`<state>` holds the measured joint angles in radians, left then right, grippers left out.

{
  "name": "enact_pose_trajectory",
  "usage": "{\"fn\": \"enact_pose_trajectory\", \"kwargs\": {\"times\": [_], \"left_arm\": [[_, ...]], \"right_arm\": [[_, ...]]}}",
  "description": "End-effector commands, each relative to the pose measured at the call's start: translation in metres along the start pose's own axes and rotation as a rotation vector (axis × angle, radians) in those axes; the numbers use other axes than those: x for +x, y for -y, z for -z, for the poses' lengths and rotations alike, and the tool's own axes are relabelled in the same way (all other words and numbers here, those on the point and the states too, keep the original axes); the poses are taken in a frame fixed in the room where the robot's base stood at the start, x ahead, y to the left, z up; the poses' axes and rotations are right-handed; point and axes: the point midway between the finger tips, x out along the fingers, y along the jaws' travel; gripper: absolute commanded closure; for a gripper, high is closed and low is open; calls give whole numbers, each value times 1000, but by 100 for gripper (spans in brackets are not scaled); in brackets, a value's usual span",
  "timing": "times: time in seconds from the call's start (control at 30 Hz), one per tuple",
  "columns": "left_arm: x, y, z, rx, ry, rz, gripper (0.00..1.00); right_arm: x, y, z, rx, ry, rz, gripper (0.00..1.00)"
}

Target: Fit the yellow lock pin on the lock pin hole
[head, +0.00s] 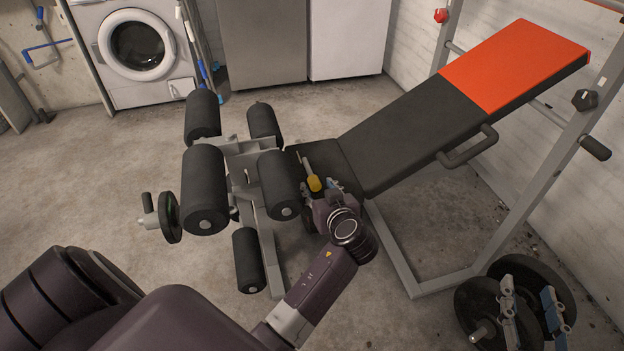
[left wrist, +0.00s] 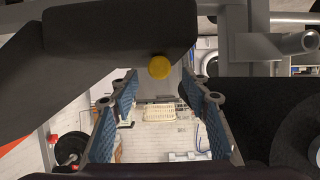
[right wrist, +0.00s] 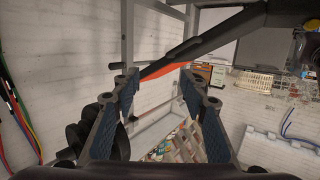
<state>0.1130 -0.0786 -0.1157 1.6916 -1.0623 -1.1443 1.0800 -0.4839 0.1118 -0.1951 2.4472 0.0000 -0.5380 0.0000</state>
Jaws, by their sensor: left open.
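The yellow lock pin (head: 315,184) shows as a small yellow knob beside the leg rollers, near the lower end of the bench seat. In the left wrist view, its round yellow end (left wrist: 159,67) is just beyond my left fingertips, roughly centred between them. My left gripper (head: 325,196) is open around empty space close to the pin, with no clear contact. The pin's shaft and the lock pin hole cannot be made out. My right gripper (head: 530,300) is open and empty at the lower right, its blue-padded fingers well apart in the right wrist view (right wrist: 160,85).
The weight bench (head: 415,135) has a black and orange backrest and a grey frame. Black foam rollers (head: 204,190) stand close beside my left gripper. Weight plates (head: 480,305) are by my right gripper.

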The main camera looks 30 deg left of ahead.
Motion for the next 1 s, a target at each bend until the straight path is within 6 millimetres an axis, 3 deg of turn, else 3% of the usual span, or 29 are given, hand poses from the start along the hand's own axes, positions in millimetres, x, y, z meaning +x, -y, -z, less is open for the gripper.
{"fn": "enact_pose_trajectory", "kwargs": {"times": [0.3,0.6,1.0], "left_arm": [[32,0,-3,1,0,0,57],[34,0,-3,1,1,-1,58],[34,0,-3,1,2,-1,100]], "right_arm": [[0,6,48,4,-222,13,60],[-1,7,53,4,-238,14,60],[-1,7,52,4,-237,14,60]]}}
